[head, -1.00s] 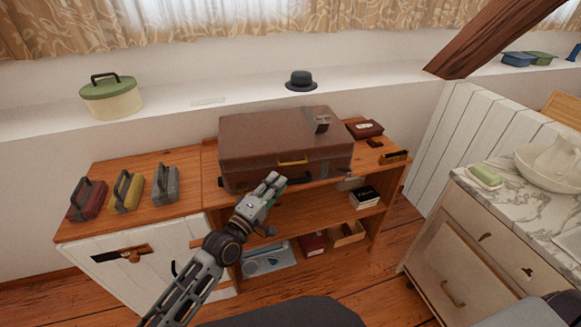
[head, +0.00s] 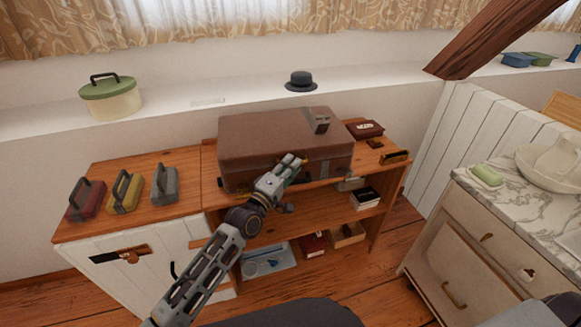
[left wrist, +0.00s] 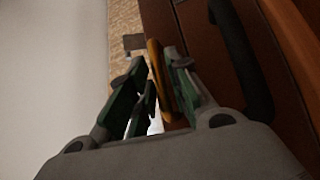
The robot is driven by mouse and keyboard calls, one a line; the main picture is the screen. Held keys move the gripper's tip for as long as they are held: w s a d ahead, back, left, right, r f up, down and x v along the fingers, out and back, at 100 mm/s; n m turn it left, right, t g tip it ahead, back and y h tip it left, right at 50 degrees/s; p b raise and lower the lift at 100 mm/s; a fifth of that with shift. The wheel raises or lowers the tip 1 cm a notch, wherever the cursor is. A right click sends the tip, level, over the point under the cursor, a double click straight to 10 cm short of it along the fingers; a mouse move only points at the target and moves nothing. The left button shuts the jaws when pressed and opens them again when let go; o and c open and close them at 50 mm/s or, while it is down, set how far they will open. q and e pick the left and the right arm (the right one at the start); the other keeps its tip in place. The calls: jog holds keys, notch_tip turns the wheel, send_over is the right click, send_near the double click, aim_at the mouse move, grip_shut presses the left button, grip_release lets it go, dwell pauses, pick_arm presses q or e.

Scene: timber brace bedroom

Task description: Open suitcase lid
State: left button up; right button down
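The brown suitcase (head: 262,135) lies flat on the wooden shelf unit with its lid shut. In the left wrist view, its brown side (left wrist: 200,40) fills the right part. A yellow handle (left wrist: 157,72) is on its front, mostly hidden by my gripper in the head view. My left gripper (head: 295,164) is at the front of the suitcase, at that handle. In the left wrist view, the fingers (left wrist: 157,85) are apart, with the yellow handle between them, closer to the right finger. A dark handle (left wrist: 243,55) is beside it. My right gripper is not in view.
Red, yellow and grey handled boxes (head: 125,192) stand on the cabinet at left. A dark red box (head: 365,129) lies right of the suitcase. A hat (head: 300,81) and green-lidded pot (head: 111,97) sit on the ledge behind. A marble-topped dresser (head: 520,215) stands at right.

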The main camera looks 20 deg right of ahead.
pick_arm(q)
grip_shut()
dwell(0.3)
dwell(0.3)
